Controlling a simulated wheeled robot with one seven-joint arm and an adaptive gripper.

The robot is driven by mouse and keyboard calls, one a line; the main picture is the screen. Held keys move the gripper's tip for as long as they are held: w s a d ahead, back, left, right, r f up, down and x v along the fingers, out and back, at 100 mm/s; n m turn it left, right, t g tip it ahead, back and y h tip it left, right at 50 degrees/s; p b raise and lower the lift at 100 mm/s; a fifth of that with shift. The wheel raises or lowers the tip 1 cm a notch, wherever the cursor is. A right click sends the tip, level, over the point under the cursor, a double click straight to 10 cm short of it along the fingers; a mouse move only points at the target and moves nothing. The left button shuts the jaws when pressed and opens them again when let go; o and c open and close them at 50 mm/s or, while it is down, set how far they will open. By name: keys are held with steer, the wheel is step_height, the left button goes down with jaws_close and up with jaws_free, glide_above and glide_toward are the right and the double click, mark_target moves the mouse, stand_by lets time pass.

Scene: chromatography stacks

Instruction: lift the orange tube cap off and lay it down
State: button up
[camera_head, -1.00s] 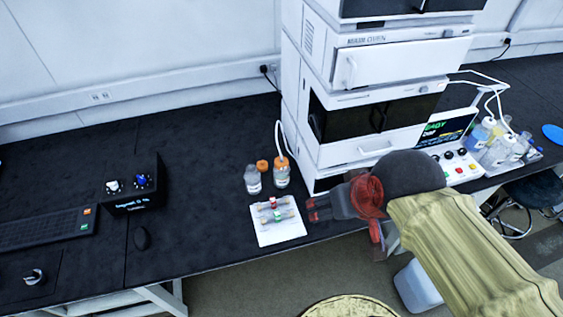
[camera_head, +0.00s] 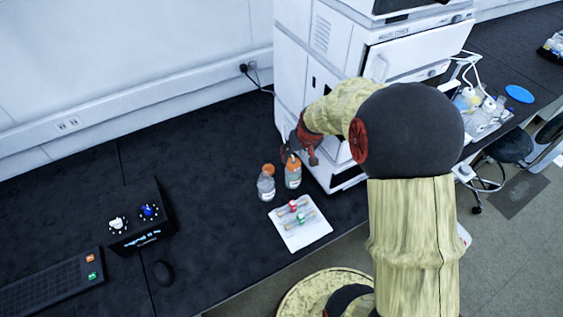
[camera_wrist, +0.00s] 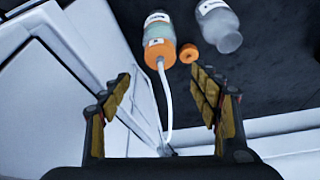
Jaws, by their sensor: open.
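A clear bottle (camera_head: 293,178) stands beside the white stack with an orange tube cap (camera_wrist: 160,56) on it. A white tube (camera_wrist: 165,105) runs out of this cap. In the wrist view the capped bottle (camera_wrist: 156,30) lies beyond my fingers, with its cap towards me. My gripper (camera_wrist: 160,90) is open and empty, and the tube passes between its fingers in the picture. In the head view my gripper (camera_head: 297,148) is close above the capped bottle and partly hides its top. I cannot tell any contact.
An uncapped clear bottle (camera_head: 266,187) and a loose orange cap (camera_head: 268,169) are close to the left. A white tray (camera_head: 309,238) with small coloured-capped items lies in front. The white instrument stack (camera_head: 325,60) stands close behind. Black bench (camera_head: 200,190) is clear to the left.

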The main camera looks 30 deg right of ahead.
mark_target(294, 162)
steer(key=x, duration=0.3)
steer(key=shift+s, duration=0.1)
steer(key=x, duration=0.1)
steer(key=b+x, duration=0.1)
steer(key=x, duration=0.2)
steer(key=shift+s+a+f+b, duration=0.15)
steer(key=shift+s+a+b, duration=0.05)
steer(key=shift+s+b, duration=0.1)
steer(key=shift+w+d+f, duration=0.1)
steer(key=shift+w+f, duration=0.15)
steer(key=shift+f, duration=0.15)
steer(key=shift+c, duration=1.3)
steer(key=c, duration=1)
